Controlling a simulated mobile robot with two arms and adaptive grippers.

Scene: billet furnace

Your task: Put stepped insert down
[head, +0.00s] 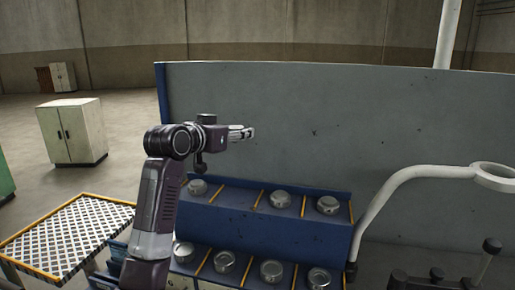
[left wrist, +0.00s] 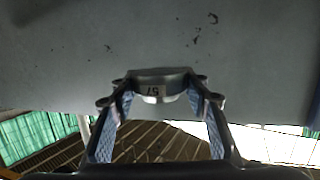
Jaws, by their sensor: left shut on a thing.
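My left gripper (head: 243,133) is raised above the blue rack, pointing right in front of the grey panel. The insert lies between the two fingertips, with a pale rounded part below the label. In the head view the insert is hard to tell apart from the fingers. My right gripper is not in view.
The blue rack (head: 285,228) has two tiers split by yellow dividers, with several round metal pieces (head: 328,205) in its bays. A tall grey panel (head: 330,130) stands behind it. A pale bent pipe (head: 385,190) rises at right. A grated table (head: 70,235) is at left.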

